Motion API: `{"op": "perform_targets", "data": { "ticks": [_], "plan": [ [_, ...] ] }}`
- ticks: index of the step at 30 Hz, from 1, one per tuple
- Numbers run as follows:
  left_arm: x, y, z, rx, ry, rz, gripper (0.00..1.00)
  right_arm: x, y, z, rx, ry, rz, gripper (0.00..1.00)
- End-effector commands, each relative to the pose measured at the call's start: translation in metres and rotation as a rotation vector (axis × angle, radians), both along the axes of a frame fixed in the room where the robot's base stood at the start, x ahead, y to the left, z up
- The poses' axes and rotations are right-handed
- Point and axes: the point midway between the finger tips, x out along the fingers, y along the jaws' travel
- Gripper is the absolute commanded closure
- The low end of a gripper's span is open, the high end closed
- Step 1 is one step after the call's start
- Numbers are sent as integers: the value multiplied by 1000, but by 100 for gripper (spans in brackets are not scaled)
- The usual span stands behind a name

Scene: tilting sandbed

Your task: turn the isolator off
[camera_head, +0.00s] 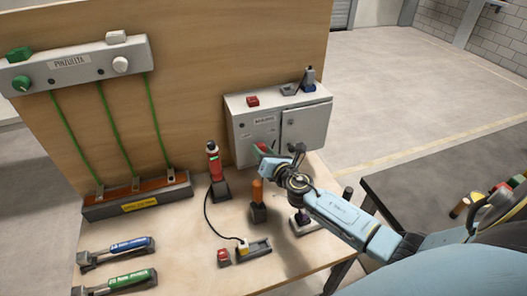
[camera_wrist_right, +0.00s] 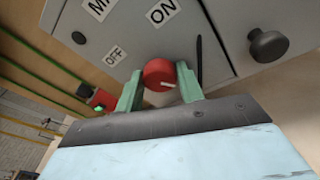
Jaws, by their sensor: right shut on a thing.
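The isolator is a grey box (camera_head: 280,128) standing at the back of the bench against the wooden board. In the right wrist view its front (camera_wrist_right: 215,40) carries a round red knob (camera_wrist_right: 158,72) with a short white mark on its lower right. An ON label (camera_wrist_right: 163,12) and an OFF label (camera_wrist_right: 115,55) are beside the knob. My right gripper (camera_wrist_right: 160,88) is shut on the red knob, with one green finger on each side. In the head view my right gripper (camera_head: 267,150) is at the box front and hides the knob. My left gripper is out of view.
A red-topped tool (camera_head: 214,165), an orange-handled tool (camera_head: 258,195) and a small block with a yellow plug (camera_head: 250,248) stand on the bench. A rack with green cords (camera_head: 75,65) hangs on the board.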

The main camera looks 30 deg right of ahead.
Motion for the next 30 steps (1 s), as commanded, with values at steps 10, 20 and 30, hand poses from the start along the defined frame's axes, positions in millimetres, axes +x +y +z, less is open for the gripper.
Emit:
{"op": "perform_targets", "data": {
  "ticks": [10, 20, 30],
  "plan": [
    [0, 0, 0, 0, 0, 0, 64, 0, 0, 0, -2, 0, 0, 41],
    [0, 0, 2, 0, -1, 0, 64, -15, 1, 1, -3, 2, 1, 41],
    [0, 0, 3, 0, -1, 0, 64, -82, 6, 8, -1, 3, 3, 41]
  ]
}}
